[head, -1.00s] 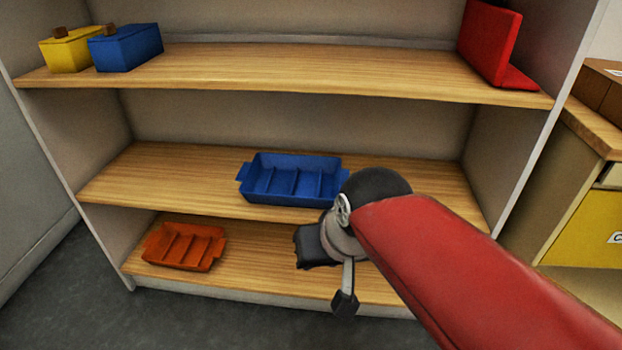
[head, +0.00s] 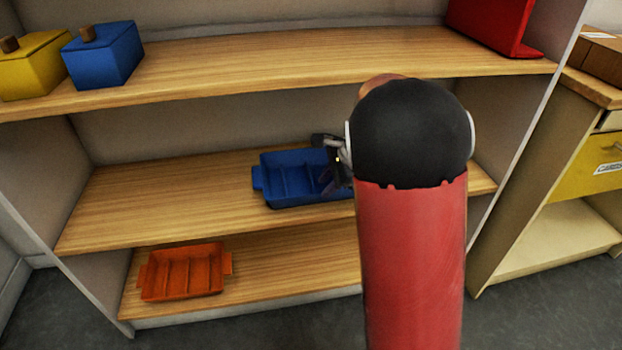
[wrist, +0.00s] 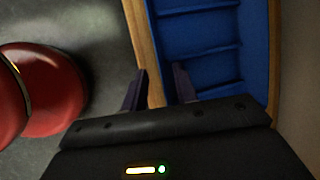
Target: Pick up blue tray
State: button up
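The blue tray (head: 290,180), with dividers and a small side handle, sits on the middle shelf (head: 150,200). My arm hides its right part in the head view. My gripper (head: 328,163) is at the tray's right half, partly behind my arm. In the wrist view, my gripper (wrist: 160,80) has its fingers apart with nothing held between them. One finger is over the blue tray (wrist: 198,40), and the other is beyond the shelf's wooden front edge (wrist: 146,50). Whether a finger touches the tray cannot be told.
An orange tray (head: 185,272) lies on the bottom shelf. A yellow box (head: 35,65), a blue box (head: 103,55) and a red object (head: 490,25) are on the top shelf above. The middle shelf is clear left of the tray. A cabinet (head: 545,190) stands at right.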

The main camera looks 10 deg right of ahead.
aim_at(315, 195)
jog(key=x, duration=0.6)
jog(key=shift+s+a+r, duration=0.15)
jog(key=shift+a, duration=0.2)
grip_shut()
